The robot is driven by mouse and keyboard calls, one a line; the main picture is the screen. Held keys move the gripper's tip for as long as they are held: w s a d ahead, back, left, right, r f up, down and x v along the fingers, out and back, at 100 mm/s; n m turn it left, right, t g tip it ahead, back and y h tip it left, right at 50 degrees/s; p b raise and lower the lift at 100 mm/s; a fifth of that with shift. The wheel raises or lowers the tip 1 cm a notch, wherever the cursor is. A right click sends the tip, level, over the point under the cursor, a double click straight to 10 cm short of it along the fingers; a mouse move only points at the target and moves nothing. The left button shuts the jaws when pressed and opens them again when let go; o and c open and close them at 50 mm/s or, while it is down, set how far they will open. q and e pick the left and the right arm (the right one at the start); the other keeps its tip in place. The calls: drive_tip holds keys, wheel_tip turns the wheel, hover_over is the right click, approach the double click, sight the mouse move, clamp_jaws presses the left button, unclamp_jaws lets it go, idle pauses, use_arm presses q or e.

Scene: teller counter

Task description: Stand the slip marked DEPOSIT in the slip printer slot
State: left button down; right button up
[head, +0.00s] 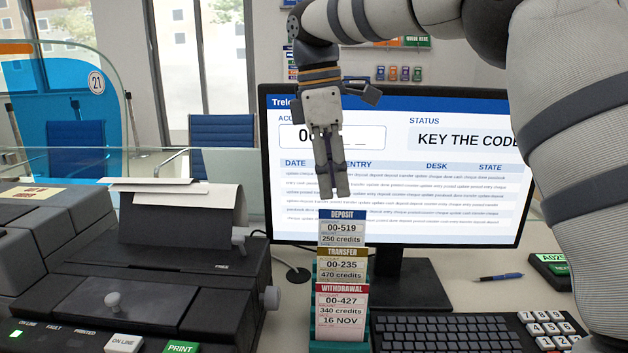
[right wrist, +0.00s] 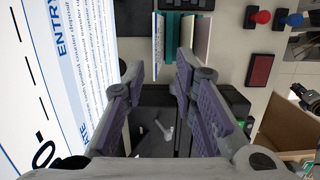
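The slip marked DEPOSIT (head: 342,229), with a blue header, stands upright at the back of a teal rack (head: 338,347), behind the TRANSFER slip (head: 342,266) and the WITHDRAWAL slip (head: 341,312). My right gripper (head: 341,196) points down just above the DEPOSIT slip's top edge. In the right wrist view (right wrist: 157,68) its fingers are apart with nothing between the tips, and the slips' edges show beyond them. The dark slip printer (head: 130,300) stands left of the rack, with pale sheets at its top; I cannot make out its slot. My left gripper is not in view.
A monitor (head: 400,215) stands close behind the rack and gripper. A keyboard (head: 450,335) and a number pad (head: 550,328) lie right of the rack. A pen (head: 500,277) lies on the counter. A clear screen (head: 75,100) stands at the far left.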

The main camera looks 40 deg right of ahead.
sight(345, 241)
drive_tip(key=f, duration=0.3)
drive_tip(key=s+d+f, duration=0.1)
drive_tip(key=f, duration=0.3)
drive_tip(key=s+f, duration=0.1)
drive_tip(key=f, duration=0.3)
drive_tip(key=shift+d+f+p, duration=0.2)
drive_tip(key=shift+p, duration=0.15)
clamp_jaws()
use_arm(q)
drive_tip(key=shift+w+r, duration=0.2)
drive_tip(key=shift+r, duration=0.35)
use_arm(e)
drive_tip(key=shift+r, duration=1.6)
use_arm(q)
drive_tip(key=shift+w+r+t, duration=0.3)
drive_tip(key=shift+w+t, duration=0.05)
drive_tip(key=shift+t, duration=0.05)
use_arm(e)
wheel_tip(345, 241, up, 8)
drive_tip(key=shift+r, duration=0.2)
